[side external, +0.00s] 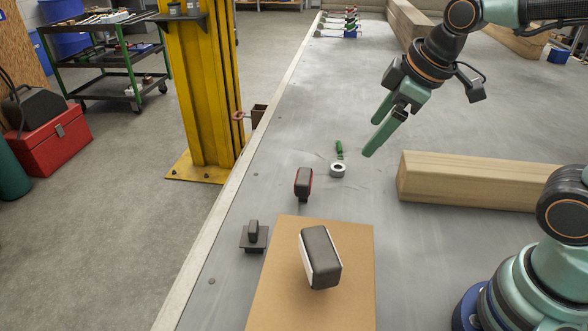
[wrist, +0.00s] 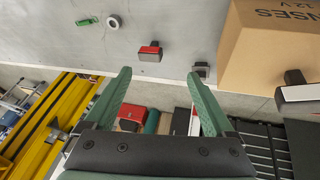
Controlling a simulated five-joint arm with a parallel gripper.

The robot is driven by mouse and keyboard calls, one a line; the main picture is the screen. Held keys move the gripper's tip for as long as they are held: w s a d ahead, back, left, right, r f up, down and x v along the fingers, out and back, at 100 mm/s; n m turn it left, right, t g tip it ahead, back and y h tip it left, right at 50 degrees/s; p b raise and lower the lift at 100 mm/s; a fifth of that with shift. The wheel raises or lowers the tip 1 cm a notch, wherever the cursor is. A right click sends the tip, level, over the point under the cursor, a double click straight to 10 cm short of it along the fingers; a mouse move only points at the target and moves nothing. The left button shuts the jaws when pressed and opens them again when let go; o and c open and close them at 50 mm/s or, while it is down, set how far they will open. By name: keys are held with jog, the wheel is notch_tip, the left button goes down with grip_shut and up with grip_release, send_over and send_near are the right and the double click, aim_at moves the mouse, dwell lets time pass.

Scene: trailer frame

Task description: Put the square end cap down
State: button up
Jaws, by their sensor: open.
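What looks like the square end cap (side external: 258,246), a flat dark square plate with a small upright block on it, rests on the grey bench near its left edge, left of the cardboard box. In the wrist view a small dark piece (wrist: 202,70), probably the same cap, shows partly behind the right fingertip. My gripper (side external: 370,138) is open and empty, raised above the bench, well beyond the cap and to its right. Its two green fingers stand apart in the wrist view (wrist: 159,73), with nothing held between them.
A cardboard box (side external: 272,290) carries a black-and-white block (side external: 321,257). A red-and-black block (side external: 303,183), a metal ring (side external: 338,170) and a green piece (side external: 339,150) lie on the bench. A wooden beam (side external: 470,183) lies at right. A yellow post (side external: 203,90) stands beyond the left edge.

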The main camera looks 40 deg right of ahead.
jog(key=s+d+m, duration=0.1)
jog(key=m, duration=0.1)
jog(key=s+d+m, duration=0.1)
jog(key=m, duration=0.1)
jog(key=s+d+m, duration=0.1)
jog(key=d+m, duration=0.1)
jog(key=m, duration=0.1)
jog(key=shift+s+r+h, duration=0.2)
jog(key=shift+s+h, duration=0.1)
dwell(0.8)
